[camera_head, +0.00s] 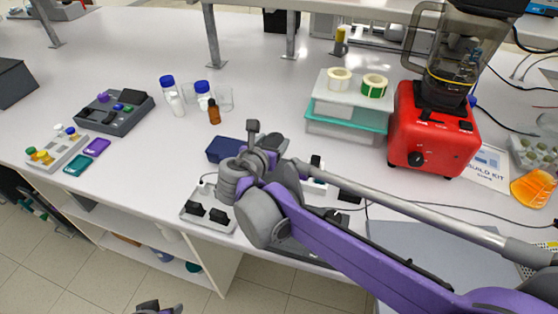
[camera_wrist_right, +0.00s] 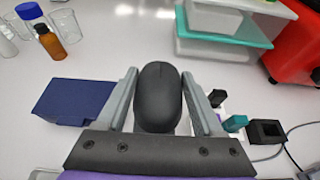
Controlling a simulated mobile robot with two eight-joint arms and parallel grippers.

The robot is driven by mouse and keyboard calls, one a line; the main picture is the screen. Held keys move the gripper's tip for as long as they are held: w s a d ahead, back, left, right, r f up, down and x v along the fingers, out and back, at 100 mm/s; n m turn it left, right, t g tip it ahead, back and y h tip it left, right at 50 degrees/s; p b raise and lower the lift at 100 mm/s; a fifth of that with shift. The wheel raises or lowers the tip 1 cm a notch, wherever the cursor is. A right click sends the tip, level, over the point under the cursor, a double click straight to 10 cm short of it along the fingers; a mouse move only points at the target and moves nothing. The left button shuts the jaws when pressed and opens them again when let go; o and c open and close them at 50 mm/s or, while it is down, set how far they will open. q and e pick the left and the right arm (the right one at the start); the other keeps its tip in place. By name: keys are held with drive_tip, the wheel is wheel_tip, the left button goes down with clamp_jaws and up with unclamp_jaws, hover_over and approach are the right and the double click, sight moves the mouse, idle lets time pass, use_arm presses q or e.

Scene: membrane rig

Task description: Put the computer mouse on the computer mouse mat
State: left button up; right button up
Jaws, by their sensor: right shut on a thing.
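The dark grey computer mouse (camera_wrist_right: 158,98) is held between the two grey fingers of my right gripper (camera_wrist_right: 160,78) in the right wrist view. It appears above the white bench. In the head view my right arm's wrist hides the mouse. A flat grey-blue sheet (camera_head: 420,246) at the bench's front right, partly behind my right arm, looks like a mat. I cannot tell for sure that it is the mouse mat. Only a small part of what may be my left gripper (camera_head: 160,308) shows at the bottom edge; its fingers cannot be made out.
A navy block (camera_head: 224,149) lies left of my right wrist; it also shows in the wrist view (camera_wrist_right: 72,101). Behind are teal-lidded boxes (camera_head: 345,122) and a red blender (camera_head: 430,135). Bottles and beakers stand back left.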

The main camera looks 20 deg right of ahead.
drive_tip(key=shift+w+d+f, duration=0.1)
drive_tip(key=shift+w+f, duration=0.05)
drive_tip(key=shift+f, duration=0.05)
hover_over(273, 174)
wheel_tip(273, 174, down, 5)
drive_tip(key=shift+f+b, duration=0.1)
drive_tip(key=shift+b, duration=0.3)
drive_tip(key=shift+d+f, duration=0.1)
drive_tip(key=shift+f, duration=2)
drive_tip(key=shift+b, duration=0.3)
drive_tip(key=o, duration=1.1)
drive_tip(key=shift+o, duration=0.2)
